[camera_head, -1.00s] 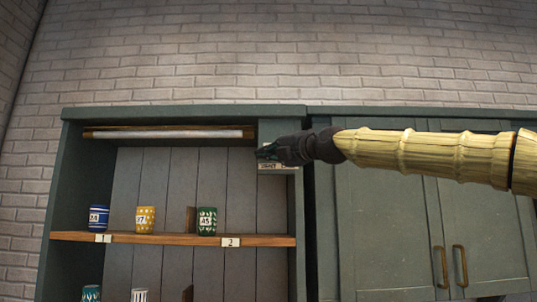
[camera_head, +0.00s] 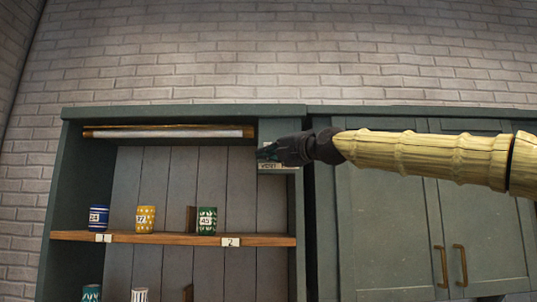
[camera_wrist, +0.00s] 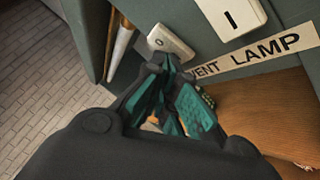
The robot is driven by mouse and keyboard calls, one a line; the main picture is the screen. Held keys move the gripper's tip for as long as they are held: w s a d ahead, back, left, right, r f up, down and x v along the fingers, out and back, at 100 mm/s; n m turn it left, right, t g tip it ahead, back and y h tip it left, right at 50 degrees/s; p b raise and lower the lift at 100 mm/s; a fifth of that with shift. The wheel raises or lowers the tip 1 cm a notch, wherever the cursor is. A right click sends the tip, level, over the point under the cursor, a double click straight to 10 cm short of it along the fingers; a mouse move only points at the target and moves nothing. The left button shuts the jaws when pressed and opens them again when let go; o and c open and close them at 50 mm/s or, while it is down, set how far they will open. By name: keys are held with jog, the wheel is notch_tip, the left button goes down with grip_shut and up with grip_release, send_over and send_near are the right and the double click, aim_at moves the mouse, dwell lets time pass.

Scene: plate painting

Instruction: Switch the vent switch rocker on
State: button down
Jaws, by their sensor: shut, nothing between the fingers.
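The vent switch (camera_wrist: 172,42) is a small pale plate above the word VENT in the wrist view. Part of its face shows, and I cannot tell which way its rocker is tipped. My gripper (camera_wrist: 167,66), dark with teal finger pads, is shut and empty. Its tips are just below the vent switch and cover part of the label's left end; I cannot tell whether they touch the switch. In the head view my gripper (camera_head: 264,153) is in front of the cabinet post and hides the switches there.
The lamp switch (camera_wrist: 232,14) is close on the right, above the VENT LAMP label (camera_wrist: 262,50). A long lamp bar (camera_head: 170,133) runs under the cabinet top. Cups such as the yellow one (camera_head: 146,219) stand on the shelf (camera_head: 170,239). Closed cabinet doors (camera_head: 385,230) are at right.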

jog(key=shift+s, duration=0.1)
jog(key=shift+s+r+b, duration=0.1)
jog(key=shift+s+b, duration=0.25)
jog(key=shift+s, duration=0.25)
jog(key=s, duration=0.1)
jog(key=s+b, duration=0.1)
jog(key=s, duration=0.1)
jog(key=s+b, duration=0.1)
jog(key=s, duration=0.1)
jog(key=shift+r, duration=0.35)
jog(key=shift+d, duration=0.1)
dwell(0.5)
